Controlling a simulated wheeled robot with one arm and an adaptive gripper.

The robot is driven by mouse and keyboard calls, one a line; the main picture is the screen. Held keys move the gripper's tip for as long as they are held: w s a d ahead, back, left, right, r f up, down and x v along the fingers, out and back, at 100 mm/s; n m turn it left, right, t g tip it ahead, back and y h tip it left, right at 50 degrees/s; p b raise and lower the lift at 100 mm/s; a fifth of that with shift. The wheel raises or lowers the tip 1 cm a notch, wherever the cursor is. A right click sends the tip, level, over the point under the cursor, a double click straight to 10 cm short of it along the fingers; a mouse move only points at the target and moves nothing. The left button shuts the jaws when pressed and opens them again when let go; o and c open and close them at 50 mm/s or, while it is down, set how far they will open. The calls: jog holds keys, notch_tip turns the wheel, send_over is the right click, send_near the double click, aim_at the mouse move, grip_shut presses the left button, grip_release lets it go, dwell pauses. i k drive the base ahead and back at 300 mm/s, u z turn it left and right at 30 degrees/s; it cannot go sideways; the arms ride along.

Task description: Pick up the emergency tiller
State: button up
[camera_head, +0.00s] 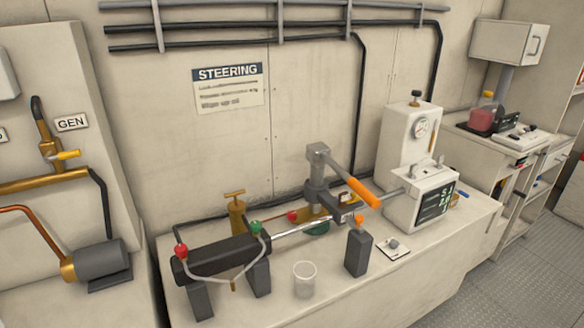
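What looks like the emergency tiller (363,192) is a bar with a grey block-shaped head and an orange grip. It stands above the steering gear on the white bench, its head up at the left and its grip sloping down to the right. Below it is a dark grey fitting (318,196) on a brass and green base. I cannot tell whether the tiller's head is joined to this fitting or just in front of it. My gripper is not in view.
A black cylinder (222,258) with a silver rod lies along the bench. A clear cup (304,279), a dark block with an orange top (358,250) and a small white plate (393,248) stand near the front. A white gauge unit (408,140) is behind right. Floor (535,255) shows at right.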

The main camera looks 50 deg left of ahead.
aim_at(318, 153)
jog(key=u, duration=1.7)
jog(key=k, duration=0.6)
jog(key=u, duration=0.75)
jog(key=i, duration=1.85)
jog(key=z, duration=0.05)
